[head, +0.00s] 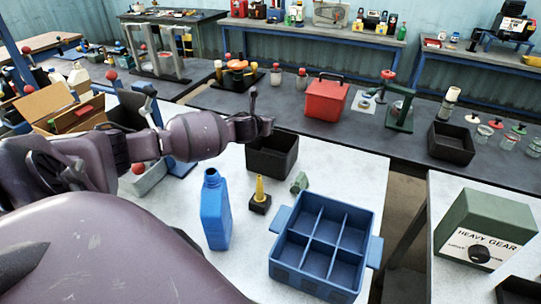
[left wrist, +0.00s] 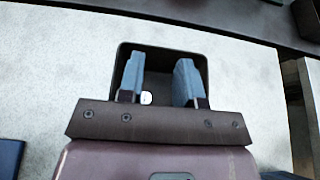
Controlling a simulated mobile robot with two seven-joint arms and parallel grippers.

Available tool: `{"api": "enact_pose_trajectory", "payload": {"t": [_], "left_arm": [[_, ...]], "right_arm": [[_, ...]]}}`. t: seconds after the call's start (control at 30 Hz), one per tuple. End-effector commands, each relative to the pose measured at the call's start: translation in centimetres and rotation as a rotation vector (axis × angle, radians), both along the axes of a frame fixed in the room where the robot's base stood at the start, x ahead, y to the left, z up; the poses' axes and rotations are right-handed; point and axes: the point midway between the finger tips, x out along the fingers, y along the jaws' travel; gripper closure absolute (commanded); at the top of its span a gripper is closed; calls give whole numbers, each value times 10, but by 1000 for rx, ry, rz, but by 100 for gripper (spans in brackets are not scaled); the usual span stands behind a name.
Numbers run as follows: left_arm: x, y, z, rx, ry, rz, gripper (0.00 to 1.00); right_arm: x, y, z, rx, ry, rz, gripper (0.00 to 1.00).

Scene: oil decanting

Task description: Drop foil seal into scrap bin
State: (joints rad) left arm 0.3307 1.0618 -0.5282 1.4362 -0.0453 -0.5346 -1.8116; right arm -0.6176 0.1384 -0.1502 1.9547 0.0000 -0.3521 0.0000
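A black open bin (head: 286,163) stands on the light worktable. It also shows in the left wrist view (left wrist: 154,48), behind and between my fingers. My left gripper (left wrist: 160,80) is open, its two blue-grey fingers well apart, over this bin; in the head view (head: 262,126) it is at the bin's far left rim. A small whitish piece (left wrist: 146,98) shows low between the fingers, touching neither; it looks to lie in the bin and may be the foil seal, but it is too small to be sure. My right gripper is in neither view.
A blue bottle (head: 216,218), a yellow-tipped piece on a black base (head: 260,199), a small green part (head: 300,183) and a blue divided crate (head: 315,286) stand nearer me. A red box (head: 325,101) and another black bin (head: 451,146) stand on the dark bench behind.

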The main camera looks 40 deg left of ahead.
Motion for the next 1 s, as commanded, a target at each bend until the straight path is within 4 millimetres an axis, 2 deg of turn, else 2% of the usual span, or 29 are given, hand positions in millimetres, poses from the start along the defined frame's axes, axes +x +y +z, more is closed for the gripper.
{"api": "enact_pose_trajectory", "payload": {"t": [0.6,0.8,1.0], "left_arm": [[-73,-23,32,4,1,-2,68],[-86,-27,37,1,0,-2,68],[-88,-28,39,1,-1,-1,68]], "right_arm": [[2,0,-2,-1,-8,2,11],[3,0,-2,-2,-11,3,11],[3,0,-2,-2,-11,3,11]]}}
